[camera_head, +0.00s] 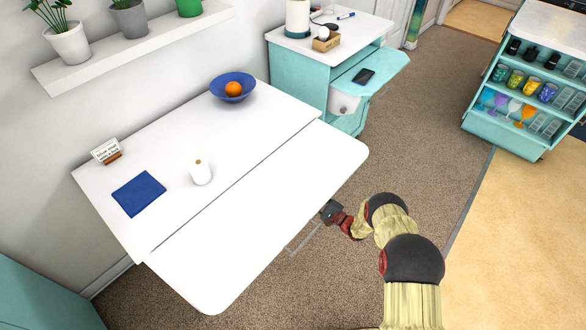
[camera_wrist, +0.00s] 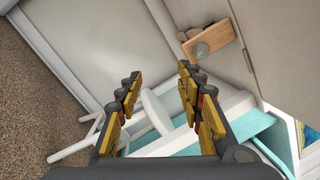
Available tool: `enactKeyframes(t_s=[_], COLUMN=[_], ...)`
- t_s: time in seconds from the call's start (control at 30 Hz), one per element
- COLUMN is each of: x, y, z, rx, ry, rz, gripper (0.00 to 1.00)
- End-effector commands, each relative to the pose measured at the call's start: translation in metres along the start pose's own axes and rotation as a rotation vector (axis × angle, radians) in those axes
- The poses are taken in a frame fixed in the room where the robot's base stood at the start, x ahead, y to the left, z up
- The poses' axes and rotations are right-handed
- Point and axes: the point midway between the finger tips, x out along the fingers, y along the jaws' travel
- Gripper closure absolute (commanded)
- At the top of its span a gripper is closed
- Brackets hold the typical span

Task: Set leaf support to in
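The white table (camera_head: 215,140) has its front leaf (camera_head: 270,215) raised level with the top. My gripper (camera_head: 327,211) is low beside the leaf's front edge, partly hidden. In the wrist view my gripper (camera_wrist: 160,92) is open, its two yellow-and-black fingers apart. A white bar (camera_wrist: 155,112), which looks like part of the leaf support, shows between and beyond the fingers; I cannot tell whether they touch it. A thin pale frame (camera_head: 304,240) sticks out below the leaf; I cannot tell whether it is the support. Most of the table's underside is hidden in the head view.
In the wrist view a wooden block with a round disc (camera_wrist: 208,40) sits on a pale panel. On the table are a blue bowl with an orange (camera_head: 232,87), a blue book (camera_head: 138,193) and a white rounded object (camera_head: 201,173). A teal cabinet (camera_head: 300,75) stands behind.

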Motion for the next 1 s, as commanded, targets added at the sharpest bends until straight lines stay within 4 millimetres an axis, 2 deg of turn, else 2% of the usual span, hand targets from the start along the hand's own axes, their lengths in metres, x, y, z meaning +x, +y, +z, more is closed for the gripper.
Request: enactKeyframes(t_s=[0.13,0.3,0.43,0.53,0.73,1.0], x=[0.014,0.023,0.022,0.022,0.029,0.063], y=[-0.016,-0.053,-0.060,-0.061,-0.062,-0.068], z=[-0.007,-0.007,-0.004,-0.002,-0.002,0.003], rx=[0.281,0.570,0.739,0.811,0.839,0.836], ry=[-0.067,-0.151,-0.186,-0.197,-0.200,-0.201], rz=[-0.076,-0.126,-0.131,-0.127,-0.124,-0.123], gripper=[0.56,0.56,0.56,0.56,0.56,0.56])
